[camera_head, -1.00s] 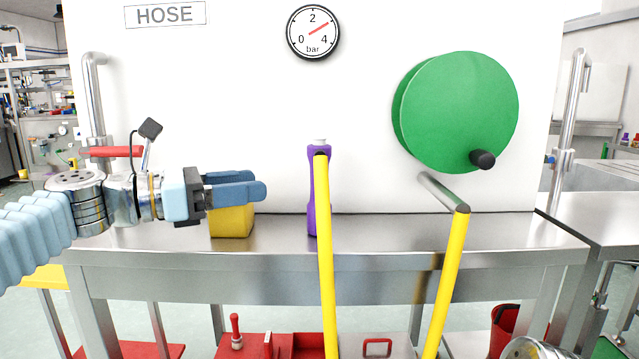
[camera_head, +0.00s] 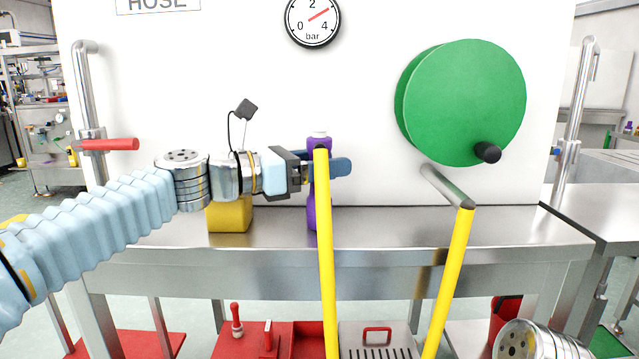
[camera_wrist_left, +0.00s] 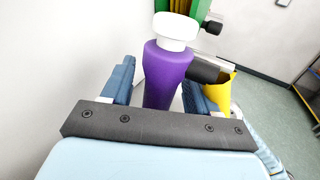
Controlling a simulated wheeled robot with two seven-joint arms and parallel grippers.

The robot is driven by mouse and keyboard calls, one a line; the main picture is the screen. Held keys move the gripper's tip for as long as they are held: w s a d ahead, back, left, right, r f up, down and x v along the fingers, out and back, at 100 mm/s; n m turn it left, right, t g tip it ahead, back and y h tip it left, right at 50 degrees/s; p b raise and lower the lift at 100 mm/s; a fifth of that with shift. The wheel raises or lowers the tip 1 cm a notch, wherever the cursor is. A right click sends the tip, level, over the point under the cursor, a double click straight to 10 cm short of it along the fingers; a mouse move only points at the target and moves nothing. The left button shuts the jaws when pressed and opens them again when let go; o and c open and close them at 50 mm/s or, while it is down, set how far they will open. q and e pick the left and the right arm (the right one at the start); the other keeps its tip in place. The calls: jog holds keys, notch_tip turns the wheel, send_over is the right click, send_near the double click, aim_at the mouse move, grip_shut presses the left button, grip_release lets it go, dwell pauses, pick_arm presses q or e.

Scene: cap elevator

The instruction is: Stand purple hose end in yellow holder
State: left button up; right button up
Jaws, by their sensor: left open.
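The purple hose end (camera_head: 311,214) has a white cap and stands upright on the steel bench against the white panel. The yellow hose (camera_head: 325,260) joins it near the top and hangs down in front. My left gripper (camera_head: 335,168) is at its upper part, with the fingers passing to either side of it. In the left wrist view the purple hose end (camera_wrist_left: 166,75) stands between the two open blue fingers. The yellow holder (camera_head: 229,217) is a block on the bench to the left, its top partly hidden by my left wrist. My right gripper is not in view.
A green reel (camera_head: 462,103) with a black knob and a grey pipe (camera_head: 446,186) are on the panel at right. A red-handled valve (camera_head: 108,144) is at left. The bench top (camera_head: 400,226) right of the hose end is mostly clear.

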pick_arm(q)
jog(key=shift+w+d, duration=0.15)
jog(key=shift+d, duration=0.25)
jog(key=c, duration=1)
grip_shut()
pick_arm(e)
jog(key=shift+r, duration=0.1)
